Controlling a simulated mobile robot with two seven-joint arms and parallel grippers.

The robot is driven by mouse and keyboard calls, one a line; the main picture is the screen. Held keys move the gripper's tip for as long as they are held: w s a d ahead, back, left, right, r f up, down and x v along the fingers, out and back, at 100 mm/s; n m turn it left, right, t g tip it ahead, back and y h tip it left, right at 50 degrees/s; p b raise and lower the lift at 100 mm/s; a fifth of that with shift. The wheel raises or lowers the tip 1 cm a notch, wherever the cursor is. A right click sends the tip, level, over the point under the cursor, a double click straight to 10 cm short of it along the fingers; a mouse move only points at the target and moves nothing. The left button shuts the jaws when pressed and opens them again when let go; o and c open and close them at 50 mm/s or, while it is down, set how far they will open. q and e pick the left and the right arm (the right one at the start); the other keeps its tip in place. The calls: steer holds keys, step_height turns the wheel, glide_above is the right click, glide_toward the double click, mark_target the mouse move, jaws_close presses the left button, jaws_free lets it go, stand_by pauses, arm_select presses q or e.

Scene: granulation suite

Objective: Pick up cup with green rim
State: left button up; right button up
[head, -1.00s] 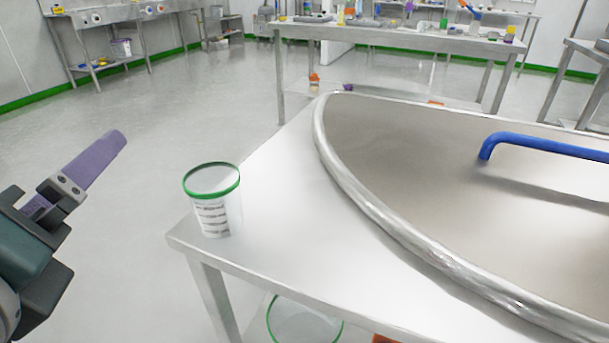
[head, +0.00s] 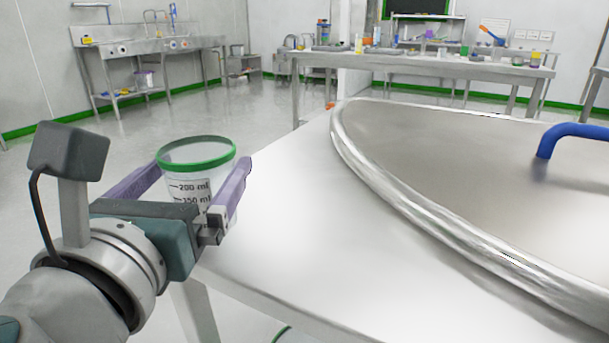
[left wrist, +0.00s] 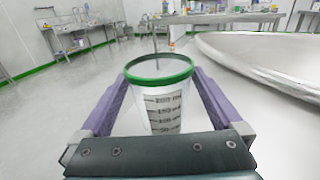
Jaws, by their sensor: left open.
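The cup with green rim (head: 197,174) stands upright at the near left corner of the steel table. It is clear with black volume marks, and its lower part is hidden behind my left gripper in the head view. My left gripper (head: 198,168) is open, with one purple finger on each side of the cup. In the left wrist view the cup (left wrist: 160,100) stands between the two fingers (left wrist: 160,84). A gap shows on each side, so the fingers look apart from its wall. My right gripper is not in view.
A large round steel vessel lid (head: 440,150) with a blue handle (head: 570,135) takes up the right of the steel table (head: 290,215). The table top between cup and lid is clear. Benches with several items stand at the back.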

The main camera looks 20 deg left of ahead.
mark_target(210, 154)
arm_select(q)
steer(key=x, duration=0.4)
steer(key=shift+w+a, duration=0.1)
steer(key=shift+w, duration=0.05)
steer(key=shift+f, duration=0.1)
steer(key=shift+c, duration=0.4)
steer(key=c, duration=1)
